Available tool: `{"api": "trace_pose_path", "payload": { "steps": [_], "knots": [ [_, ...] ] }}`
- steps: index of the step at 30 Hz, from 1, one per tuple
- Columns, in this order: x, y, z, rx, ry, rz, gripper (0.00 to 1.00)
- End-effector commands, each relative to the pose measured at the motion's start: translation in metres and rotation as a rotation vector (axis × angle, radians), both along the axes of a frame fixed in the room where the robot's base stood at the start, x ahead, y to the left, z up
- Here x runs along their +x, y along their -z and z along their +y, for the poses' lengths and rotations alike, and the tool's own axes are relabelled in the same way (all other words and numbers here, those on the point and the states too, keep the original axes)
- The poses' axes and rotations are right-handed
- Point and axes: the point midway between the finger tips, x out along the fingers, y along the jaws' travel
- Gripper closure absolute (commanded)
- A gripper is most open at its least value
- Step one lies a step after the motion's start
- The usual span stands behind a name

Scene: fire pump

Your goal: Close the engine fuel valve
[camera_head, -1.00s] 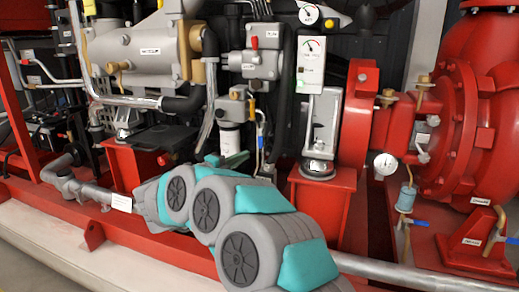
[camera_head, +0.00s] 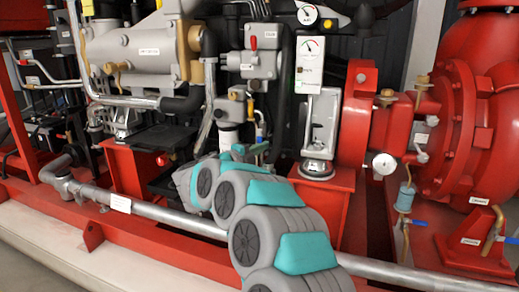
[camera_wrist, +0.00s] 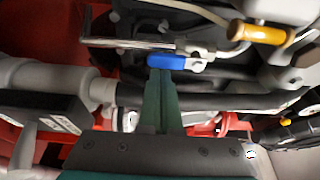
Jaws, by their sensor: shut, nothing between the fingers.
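A small valve with a blue lever (camera_wrist: 170,62) is at the top middle of the wrist view, fixed to a silver fitting on its right. The lever lies roughly level across the picture. My gripper (camera_wrist: 160,72) has its green fingers shut together, with the tips at the lever's lower edge. I cannot tell whether they touch it. In the head view, my gripper (camera_head: 258,149) is just below a small blue part (camera_head: 259,130) on a thin line beside the white filter. No label naming the fuel valve is readable.
A yellow-orange handle (camera_wrist: 258,32) and hoses lie close above and right of the lever. The red pump (camera_head: 463,110), a gauge (camera_head: 384,164) and a red pedestal (camera_head: 325,195) stand to the right. A grey pipe (camera_head: 165,214) runs along the front.

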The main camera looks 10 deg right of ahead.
Motion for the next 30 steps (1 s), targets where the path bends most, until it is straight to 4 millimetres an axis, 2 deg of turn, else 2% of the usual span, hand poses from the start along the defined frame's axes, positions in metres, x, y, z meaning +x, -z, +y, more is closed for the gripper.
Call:
{"api": "trace_pose_path", "payload": {
  "steps": [30],
  "knots": [
    [0.0028,0.0028,0.0055,0.125,0.0,-0.072,1.0]
  ]
}}
